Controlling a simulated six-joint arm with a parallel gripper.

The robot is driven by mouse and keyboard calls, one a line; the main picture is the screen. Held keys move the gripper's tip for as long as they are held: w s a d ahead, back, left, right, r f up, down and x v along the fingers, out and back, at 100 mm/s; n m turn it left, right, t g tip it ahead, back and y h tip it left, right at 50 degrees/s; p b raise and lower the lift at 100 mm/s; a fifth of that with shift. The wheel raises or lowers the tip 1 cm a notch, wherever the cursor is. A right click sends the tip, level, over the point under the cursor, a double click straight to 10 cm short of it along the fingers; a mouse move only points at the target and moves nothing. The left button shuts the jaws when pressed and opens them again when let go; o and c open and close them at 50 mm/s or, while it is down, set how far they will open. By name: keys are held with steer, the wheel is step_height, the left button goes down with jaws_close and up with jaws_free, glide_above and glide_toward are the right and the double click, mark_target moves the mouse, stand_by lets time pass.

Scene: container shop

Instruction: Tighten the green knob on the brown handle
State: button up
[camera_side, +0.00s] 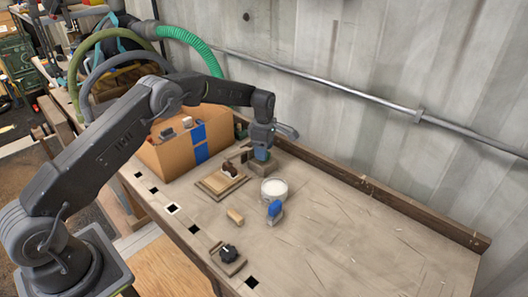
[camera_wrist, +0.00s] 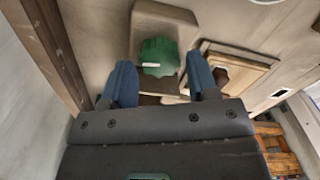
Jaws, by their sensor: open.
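The green knob (camera_wrist: 159,57) shows in the wrist view on a grey-brown block-shaped base (camera_wrist: 165,18). My gripper (camera_wrist: 165,80) is open, with one blue finger on each side of the knob's near edge. I see gaps between the fingers and the knob. In the side view my gripper (camera_side: 262,154) points down at the block (camera_side: 258,168) near the back wall, and the green knob is hidden there. A dark brown piece (camera_side: 230,170) sits on a wooden board (camera_side: 213,187) beside the block. I cannot tell which part is the brown handle.
A cardboard box (camera_side: 178,155) is at left. The bench's right side is clear.

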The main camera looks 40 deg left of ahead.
steer(key=shift+f, duration=0.65)
steer(key=shift+c, duration=0.5)
steer(key=c, duration=0.6)
steer(key=shift+o, duration=0.2)
steer(key=shift+m, duration=0.4)
steer(key=m, duration=0.2)
steer(key=shift+m, duration=2.3)
